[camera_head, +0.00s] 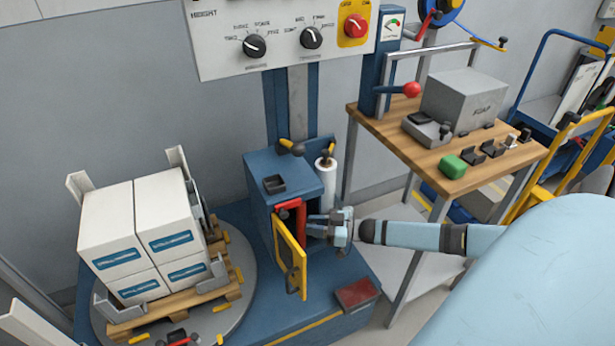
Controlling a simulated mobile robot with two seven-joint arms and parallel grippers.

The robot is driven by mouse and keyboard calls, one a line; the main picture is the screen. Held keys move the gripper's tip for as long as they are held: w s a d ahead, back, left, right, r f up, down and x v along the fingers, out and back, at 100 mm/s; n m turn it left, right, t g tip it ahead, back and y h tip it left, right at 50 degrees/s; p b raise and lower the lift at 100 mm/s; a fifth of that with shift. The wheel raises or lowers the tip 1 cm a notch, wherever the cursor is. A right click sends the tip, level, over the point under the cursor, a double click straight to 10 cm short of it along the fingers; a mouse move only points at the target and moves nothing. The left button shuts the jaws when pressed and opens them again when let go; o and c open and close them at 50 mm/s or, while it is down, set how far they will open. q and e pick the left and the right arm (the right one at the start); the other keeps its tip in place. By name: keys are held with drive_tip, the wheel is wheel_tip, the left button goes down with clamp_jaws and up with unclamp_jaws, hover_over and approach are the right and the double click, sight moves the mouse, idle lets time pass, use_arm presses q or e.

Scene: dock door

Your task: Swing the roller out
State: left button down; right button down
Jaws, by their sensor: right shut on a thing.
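A blue wrapper carriage (262,190) stands on the mast, with its yellow door (287,258) swung open. A red bracket (290,206) shows in the dark opening behind the door; I cannot clearly make out a roller inside. A white upright roll (327,186) stands at the carriage's right side. My right gripper (314,228) reaches in from the right, just below the white roll. It is shut on what looks like the red bracket's right side; its fingers partly hide the contact. My left gripper is not in view.
White boxes (165,222) stand on a wooden pallet (180,300) on the round turntable (240,285) at left. A control panel (285,35) hangs above. A wooden-topped table (440,150) with a grey box (465,100) stands at right. A dark red pedal (357,293) is on the blue base.

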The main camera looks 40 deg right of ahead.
drive_tip(key=shift+s+d+n+g+y, duration=0.1)
drive_tip(key=shift+d+n+g+y, duration=0.15)
drive_tip(key=shift+n+g+y, duration=0.05)
idle(0.4)
drive_tip(key=c, duration=0.9)
unclamp_jaws()
drive_tip(key=shift+r, duration=0.1)
drive_tip(key=shift+d, duration=0.1)
